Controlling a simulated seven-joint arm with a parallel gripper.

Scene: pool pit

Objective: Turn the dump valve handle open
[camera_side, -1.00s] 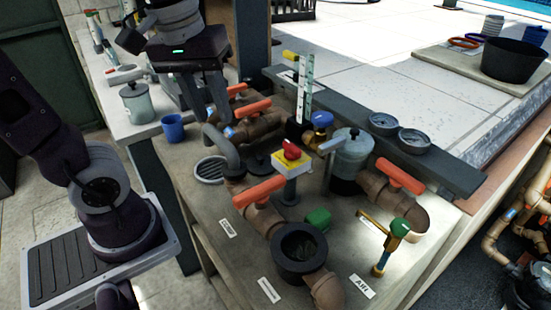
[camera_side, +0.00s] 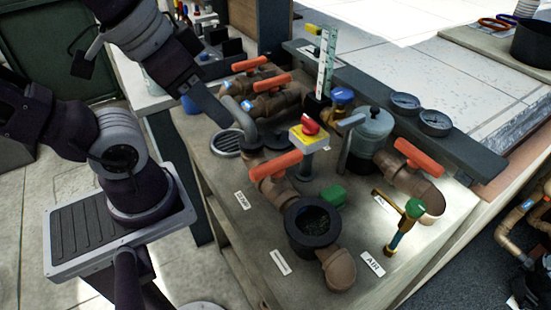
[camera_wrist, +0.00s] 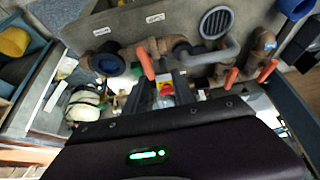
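Several orange valve handles sit on brown pipes: two at the back left (camera_side: 250,63) (camera_side: 272,83), one at front centre (camera_side: 276,165), one at right (camera_side: 418,157). The small labels are too blurred to tell which handle is the dump valve's. The wrist view shows an orange handle at centre left (camera_wrist: 145,62) and two at right (camera_wrist: 230,78) (camera_wrist: 267,70). My gripper (camera_side: 222,115) points down to the right, beside the grey curved pipe (camera_side: 238,112) and left of the back handles. It is seen edge-on, so its opening is unclear. I see no handle held.
A red knob on a yellow box (camera_side: 310,126) stands mid-bench. A grey canister (camera_side: 372,135), a green-topped brass valve (camera_side: 413,208) and a black round strainer (camera_side: 313,222) crowd the bench. The bench's front-left strip is clear.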

